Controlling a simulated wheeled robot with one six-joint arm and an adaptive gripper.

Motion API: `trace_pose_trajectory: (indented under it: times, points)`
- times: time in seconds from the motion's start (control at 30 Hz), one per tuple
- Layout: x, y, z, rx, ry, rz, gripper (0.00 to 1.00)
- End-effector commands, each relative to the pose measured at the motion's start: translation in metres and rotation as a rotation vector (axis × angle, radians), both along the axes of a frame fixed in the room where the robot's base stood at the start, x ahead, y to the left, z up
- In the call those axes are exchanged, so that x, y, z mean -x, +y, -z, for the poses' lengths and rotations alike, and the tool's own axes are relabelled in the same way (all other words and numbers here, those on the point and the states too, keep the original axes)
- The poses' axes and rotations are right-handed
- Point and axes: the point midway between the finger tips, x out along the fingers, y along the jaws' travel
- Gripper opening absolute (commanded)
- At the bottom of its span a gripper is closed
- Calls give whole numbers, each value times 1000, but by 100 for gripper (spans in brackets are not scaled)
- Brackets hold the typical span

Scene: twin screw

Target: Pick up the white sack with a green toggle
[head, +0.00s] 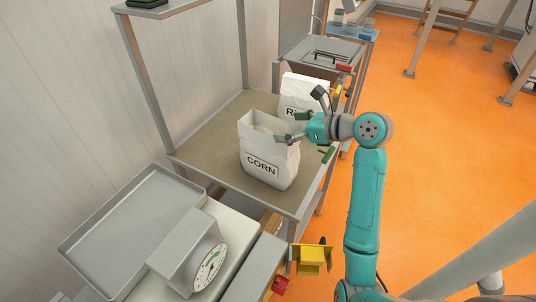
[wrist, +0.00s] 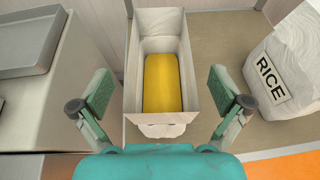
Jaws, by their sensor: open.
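An open-topped white sack labelled CORN (head: 262,163) stands upright on the brown bench. In the wrist view the same sack (wrist: 134,75) is seen from above, with yellow contents inside. A second white sack labelled RICE (head: 305,84) stands behind it; it also shows at right in the wrist view (wrist: 288,62). My gripper (head: 293,126) is open and empty near the CORN sack's upper right side. In the wrist view its fingers (wrist: 160,94) are spread on either side of the sack's near end. A small green piece (head: 327,155) shows at the bench's right edge; I see no toggle on either sack.
The bench (head: 220,125) has bare room left of the sacks. A scale (head: 205,265) and a grey tray (head: 130,225) stand in front of it. Yellow and red pieces show near the right edges. Posts and a shelf rise at the left. Orange floor lies open to the right.

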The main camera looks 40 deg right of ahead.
Motion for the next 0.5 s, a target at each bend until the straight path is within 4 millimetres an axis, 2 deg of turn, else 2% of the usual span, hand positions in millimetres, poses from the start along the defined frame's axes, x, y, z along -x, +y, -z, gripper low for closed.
trace_pose_trajectory:
  times: [0.27, 0.5]
  points:
    - [-14, 5, 7, 0, 0, -2, 100]
    - [-43, 13, 20, 0, 0, -2, 100]
